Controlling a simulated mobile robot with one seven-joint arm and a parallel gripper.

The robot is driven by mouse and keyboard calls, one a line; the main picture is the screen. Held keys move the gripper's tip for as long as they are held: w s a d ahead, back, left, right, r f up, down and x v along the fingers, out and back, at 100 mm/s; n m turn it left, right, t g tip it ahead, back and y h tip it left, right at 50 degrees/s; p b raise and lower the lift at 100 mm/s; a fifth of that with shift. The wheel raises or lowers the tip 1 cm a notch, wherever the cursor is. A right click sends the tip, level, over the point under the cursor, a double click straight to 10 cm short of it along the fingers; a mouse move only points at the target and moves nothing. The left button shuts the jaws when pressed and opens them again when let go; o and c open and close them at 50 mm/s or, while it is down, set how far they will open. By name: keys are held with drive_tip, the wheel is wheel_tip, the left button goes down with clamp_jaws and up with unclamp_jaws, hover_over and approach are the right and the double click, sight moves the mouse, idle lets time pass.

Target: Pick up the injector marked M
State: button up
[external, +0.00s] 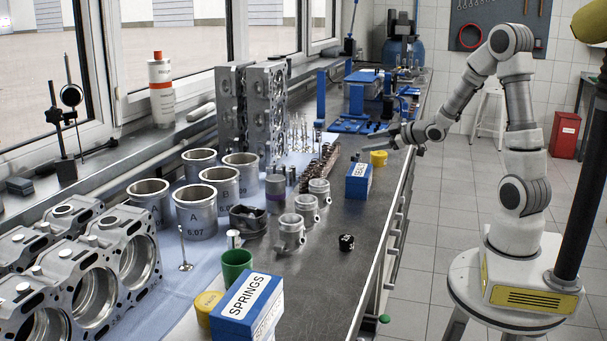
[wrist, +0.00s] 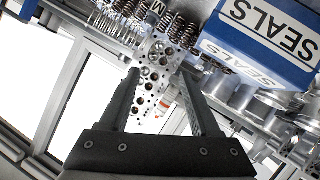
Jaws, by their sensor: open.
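In the wrist view, a small part marked M (wrist: 152,18) shows near the top edge, between the spring row and the shiny valves, ahead of my fingertips. Only a bit of it shows, and I cannot tell its full shape. I cannot pick it out in the external view. My gripper (wrist: 158,78) is open, with nothing between its two dark fingers. In the external view my gripper (external: 378,136) is above the bench's right edge, close to the yellow cup and the blue SEALS box.
The blue SEALS box (external: 358,181) and yellow cup (external: 378,158) stand near the bench edge. Springs (external: 318,168), upright valves (external: 304,133) and cylinder heads (external: 265,110) stand farther in. A blue SPRINGS box (external: 245,300) is in front. Dark bench around the black die (external: 346,242) is mostly clear.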

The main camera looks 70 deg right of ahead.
sight(355, 161)
drive_tip(key=s+d+f+m+y+p, duration=0.1)
drive_tip(key=s+d+f+m+p, duration=0.15)
drive_tip(key=s+m, duration=0.45)
drive_tip(key=w+d+f+b, duration=0.1)
drive_tip(key=w+f, duration=0.1)
drive_tip(key=w, duration=0.2)
drive_tip(key=w+d+f+n, duration=0.1)
drive_tip(key=w+f, duration=0.2)
drive_tip(key=w, duration=0.2)
drive_tip(key=w+d+f+n+b, duration=0.1)
drive_tip(key=w+d+f, duration=0.1)
drive_tip(key=w, duration=0.2)
drive_tip(key=shift+w+d+f+b, duration=0.1)
drive_tip(key=shift+w+f+b, duration=0.1)
drive_tip(key=shift+w+b, duration=0.2)
clamp_jaws()
idle(0.4)
